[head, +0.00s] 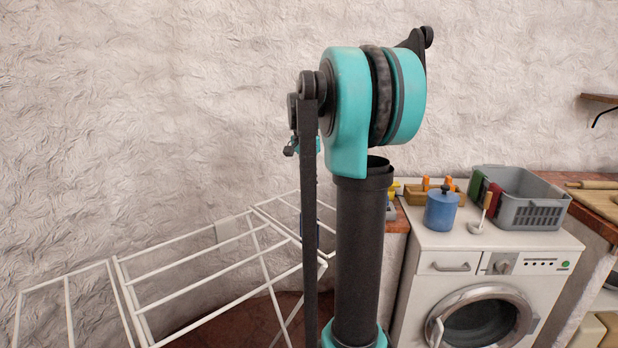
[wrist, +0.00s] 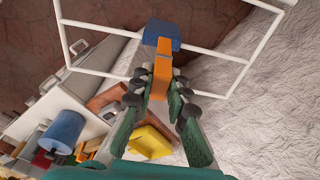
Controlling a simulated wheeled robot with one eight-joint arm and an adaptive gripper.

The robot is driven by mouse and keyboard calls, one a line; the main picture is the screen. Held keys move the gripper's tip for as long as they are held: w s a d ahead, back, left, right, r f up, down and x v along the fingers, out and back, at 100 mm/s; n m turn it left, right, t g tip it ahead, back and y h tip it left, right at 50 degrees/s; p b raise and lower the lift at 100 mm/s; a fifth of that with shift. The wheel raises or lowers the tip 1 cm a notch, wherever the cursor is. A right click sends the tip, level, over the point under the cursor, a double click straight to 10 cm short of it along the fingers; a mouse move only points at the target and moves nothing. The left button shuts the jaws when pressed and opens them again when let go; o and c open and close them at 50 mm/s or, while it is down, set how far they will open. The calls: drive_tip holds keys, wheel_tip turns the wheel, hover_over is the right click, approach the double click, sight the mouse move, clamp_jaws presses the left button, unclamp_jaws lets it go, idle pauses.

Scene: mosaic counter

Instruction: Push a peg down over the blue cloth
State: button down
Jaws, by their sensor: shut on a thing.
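In the wrist view my gripper (wrist: 160,88) is shut on an orange peg (wrist: 160,70), which sticks out beyond the fingertips. The blue cloth (wrist: 163,33) hangs over a white rail of the drying rack (wrist: 105,28). The peg's far end meets the cloth's near edge in the picture; I cannot tell whether they touch. In the head view my arm hides most of the cloth and the gripper cannot be made out clearly. The white drying rack (head: 190,272) stands there left of my arm.
A washing machine (head: 480,260) stands at the right. On it are a blue canister (head: 441,212), a grey basket (head: 525,205) and a wooden holder (head: 415,195) with orange pegs. A yellow container (wrist: 152,142) lies below my fingers in the wrist view. A rough pale wall (head: 150,100) is behind.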

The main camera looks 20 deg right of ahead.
sight(310, 214)
drive_tip(key=shift+f, duration=4.25)
drive_tip(key=c, duration=1.4)
unclamp_jaws()
drive_tip(key=shift+r, duration=0.1)
